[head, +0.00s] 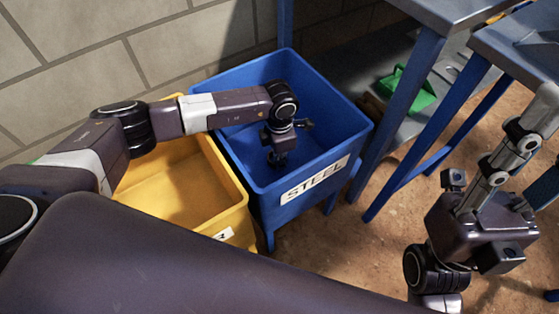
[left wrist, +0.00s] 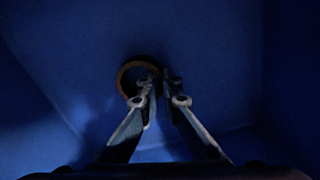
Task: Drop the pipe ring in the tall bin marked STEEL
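The blue bin marked STEEL (head: 318,184) stands in the middle of the head view. My left gripper (head: 277,157) points down inside its opening. In the left wrist view the brown pipe ring (left wrist: 122,80) shows at the tips of my left gripper (left wrist: 162,82). One finger lies across the ring's opening and the other just outside its right edge, so the fingers appear shut on its wall. The ring's right side is dark and partly hidden. The ring cannot be made out in the head view. My right gripper (head: 515,150) is at the right, far from the bin, its finger gap unclear.
A yellow bin (head: 222,184) stands against the left side of the blue bin, under my left arm. Blue-legged metal tables (head: 462,14) stand to the right, with a green object (head: 405,90) on a low shelf. A block wall (head: 90,55) is behind.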

